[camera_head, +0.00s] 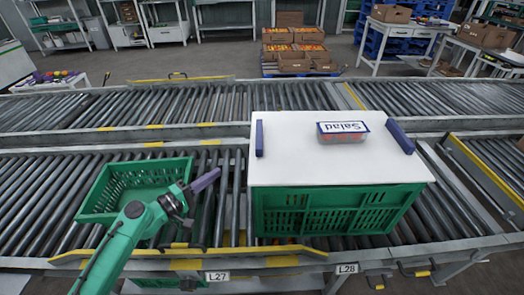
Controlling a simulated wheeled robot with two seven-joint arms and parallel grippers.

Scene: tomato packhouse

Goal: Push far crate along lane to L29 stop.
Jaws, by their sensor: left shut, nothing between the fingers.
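Two green crates are on the near roller lane. An open, seemingly empty green crate (108,206) sits at the left. A larger green crate (335,212) sits at the right under a white board (285,170). I cannot tell which one is the far crate. My left gripper (214,175) is shut and empty, above the rollers by the left crate's right end, pointing toward the larger crate with a gap between. I cannot tell whether it touches the left crate. My right gripper is not in view. Labels L27 (217,276) and L28 (346,268) show on the front rail; no L29 label shows.
A salad punnet (343,132) sits on the board between two dark blue bars (259,139). Bare rollers (228,215) show between the crates. A second roller lane (190,103) runs behind. A yellow-edged bar (488,165) borders the lane at right.

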